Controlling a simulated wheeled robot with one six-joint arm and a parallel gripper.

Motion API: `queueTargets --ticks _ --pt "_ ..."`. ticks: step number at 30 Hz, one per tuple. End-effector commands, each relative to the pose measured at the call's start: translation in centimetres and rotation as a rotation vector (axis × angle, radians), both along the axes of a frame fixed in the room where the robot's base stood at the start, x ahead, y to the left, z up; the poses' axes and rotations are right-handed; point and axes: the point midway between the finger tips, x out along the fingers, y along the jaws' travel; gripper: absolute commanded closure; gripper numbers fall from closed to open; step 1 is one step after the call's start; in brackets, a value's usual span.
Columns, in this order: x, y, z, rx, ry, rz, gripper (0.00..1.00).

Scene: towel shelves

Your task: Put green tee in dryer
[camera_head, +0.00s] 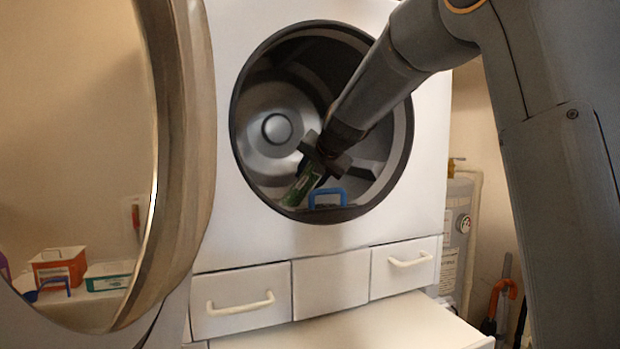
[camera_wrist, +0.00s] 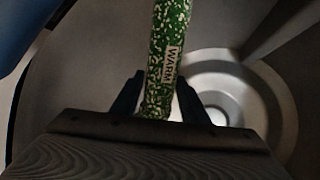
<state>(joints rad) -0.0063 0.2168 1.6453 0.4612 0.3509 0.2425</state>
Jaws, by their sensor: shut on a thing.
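The dryer (camera_head: 235,235) is white and its round door (camera_head: 190,130) stands open at the left. My gripper (camera_head: 312,172) is inside the drum (camera_head: 275,160), near the lower front of the opening. It is shut on the green tee (camera_head: 300,188), a rolled green cloth. In the wrist view the green tee (camera_wrist: 166,60) has white flecks and a tag reading "WARM", and stands between the two fingers of my gripper (camera_wrist: 158,95). The metal hub of the drum (camera_wrist: 215,90) shows behind it. Whether the tee touches the drum wall cannot be told.
A blue handled item (camera_head: 328,195) is at the lower rim of the opening, just right of the tee. Blue also shows at the wrist view's upper left. Drawers (camera_head: 240,305) with handles are below. Orange and teal boxes (camera_head: 60,265) appear at the lower left.

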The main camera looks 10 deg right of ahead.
Motion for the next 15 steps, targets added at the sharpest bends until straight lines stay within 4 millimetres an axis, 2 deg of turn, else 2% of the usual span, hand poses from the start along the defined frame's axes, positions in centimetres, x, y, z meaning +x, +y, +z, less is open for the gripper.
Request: queueTargets --ticks 4,5,8,15 --pt "0.01 0.0 0.05 0.0 -0.001 -0.001 0.86" --pt "0.01 0.0 0.05 0.0 -0.001 -0.001 0.56" --pt "0.01 0.0 0.05 0.0 -0.001 -0.001 0.39" --pt "0.0 0.0 -0.03 0.0 0.001 0.001 0.38"
